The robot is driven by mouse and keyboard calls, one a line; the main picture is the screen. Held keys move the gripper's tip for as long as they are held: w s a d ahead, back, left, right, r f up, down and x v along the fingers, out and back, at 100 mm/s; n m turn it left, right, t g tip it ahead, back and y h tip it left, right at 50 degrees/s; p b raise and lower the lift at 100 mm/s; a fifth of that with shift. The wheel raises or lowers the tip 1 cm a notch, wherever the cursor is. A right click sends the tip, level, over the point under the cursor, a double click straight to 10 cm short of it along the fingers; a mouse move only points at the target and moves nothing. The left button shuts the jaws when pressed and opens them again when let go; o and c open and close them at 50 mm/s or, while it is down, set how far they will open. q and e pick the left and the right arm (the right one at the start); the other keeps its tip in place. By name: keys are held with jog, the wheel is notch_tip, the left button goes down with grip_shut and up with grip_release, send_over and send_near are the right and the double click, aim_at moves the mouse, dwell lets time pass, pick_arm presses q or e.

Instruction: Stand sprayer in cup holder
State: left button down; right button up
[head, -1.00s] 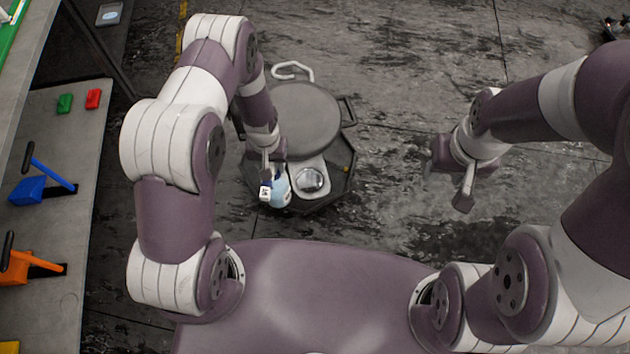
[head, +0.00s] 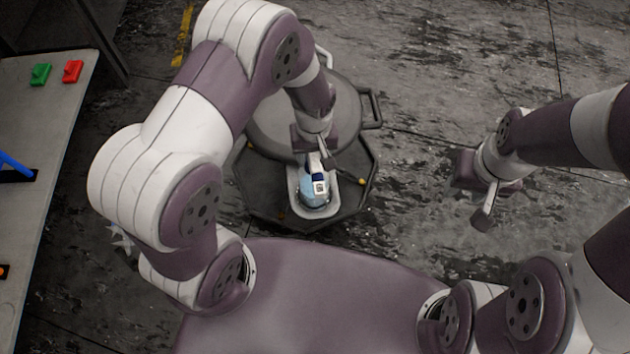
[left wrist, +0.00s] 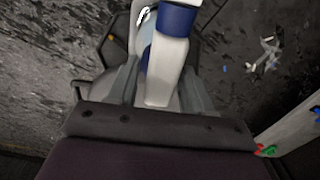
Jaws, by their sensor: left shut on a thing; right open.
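The sprayer (head: 315,190) has a light blue bottle and a white and blue head. My left gripper (head: 318,158) is shut on it. The sprayer head (left wrist: 170,60) fills the middle of the left wrist view, between the fingers of my left gripper (left wrist: 155,85). In the head view the sprayer is over the pale cup holder (head: 293,196) on the dark tray of the round stool. It covers most of the holder's opening, so I cannot tell whether its base is inside or above. My right gripper (head: 484,212) is open and empty, off to the right.
The stool's round seat (head: 275,118) is behind the holder, and its dark octagonal tray (head: 262,205) surrounds the holder. A grey bench (head: 45,130) at the left carries a green block (head: 41,74) and a red block (head: 73,71). The floor right of the stool is clear.

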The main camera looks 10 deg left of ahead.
pick_arm(q)
notch_tip(320, 180, down, 6)
jog(key=shift+f+b, duration=0.2)
jog(key=shift+b, duration=0.55)
jog(key=shift+c, duration=2.4)
grip_release()
jog(key=shift+f, duration=0.1)
notch_tip(320, 180, up, 13)
jog(key=p, duration=0.3)
jog(key=shift+a, duration=0.15)
jog(key=s+a+r+m+t, duration=0.1)
jog(key=s+a+r+m, duration=0.3)
jog(key=s+a+r, duration=0.3)
notch_tip(320, 180, up, 3)
jog(key=shift+s+m, duration=0.3)
jog(key=shift+s, duration=0.45)
